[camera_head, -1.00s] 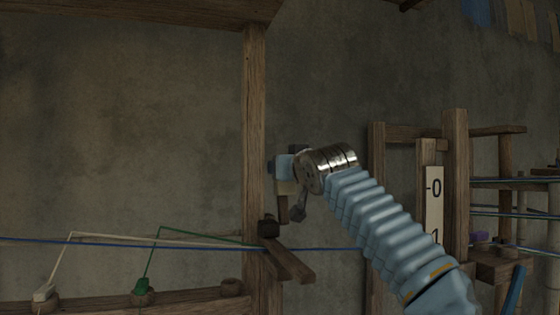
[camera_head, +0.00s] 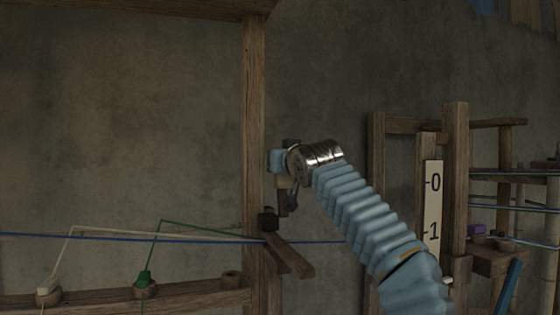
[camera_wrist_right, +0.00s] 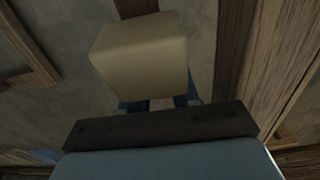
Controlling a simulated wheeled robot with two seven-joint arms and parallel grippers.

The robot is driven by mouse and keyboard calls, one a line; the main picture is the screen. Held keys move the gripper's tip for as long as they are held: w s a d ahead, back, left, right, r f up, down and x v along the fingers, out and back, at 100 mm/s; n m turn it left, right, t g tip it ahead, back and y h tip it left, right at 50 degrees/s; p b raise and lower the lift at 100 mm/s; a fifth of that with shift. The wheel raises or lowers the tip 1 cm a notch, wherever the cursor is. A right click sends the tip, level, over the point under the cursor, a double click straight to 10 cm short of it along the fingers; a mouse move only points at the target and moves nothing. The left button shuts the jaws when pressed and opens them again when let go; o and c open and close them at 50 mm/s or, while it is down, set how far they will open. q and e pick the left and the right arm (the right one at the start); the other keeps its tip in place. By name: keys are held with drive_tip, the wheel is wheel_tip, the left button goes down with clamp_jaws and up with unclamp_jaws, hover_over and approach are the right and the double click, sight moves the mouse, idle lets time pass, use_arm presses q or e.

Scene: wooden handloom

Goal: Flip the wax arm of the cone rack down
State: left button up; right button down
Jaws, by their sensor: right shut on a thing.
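A cream wax-like block (camera_wrist_right: 140,55) fills the upper middle of the right wrist view. My right gripper (camera_head: 277,161) reaches in from the right, high on the post. In the right wrist view its blue fingers (camera_wrist_right: 160,103) are shut on a piece of the wax arm just behind the block. The fingertips and most of the arm are hidden by the block and my wrist. My left gripper is not in view.
A short wooden bracket (camera_head: 290,259) juts from the post below my gripper. A numbered scale (camera_head: 433,210) stands at right.

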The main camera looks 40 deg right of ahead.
sight(283, 182)
use_arm(q)
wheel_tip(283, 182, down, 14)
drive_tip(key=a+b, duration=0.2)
drive_tip(key=b, duration=1.2)
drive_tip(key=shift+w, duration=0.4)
use_arm(e)
drive_tip(key=s+t, duration=0.1)
drive_tip(key=s, duration=0.1)
drive_tip(key=s+a+t+h, duration=0.1)
drive_tip(key=t, duration=0.1)
drive_tip(key=s+t, duration=0.2)
drive_tip(key=shift+s+a+f+h, duration=0.15)
drive_tip(key=shift+s+a+h, duration=0.15)
drive_tip(key=shift+a, duration=0.1)
drive_tip(key=c, duration=0.9)
unclamp_jaws()
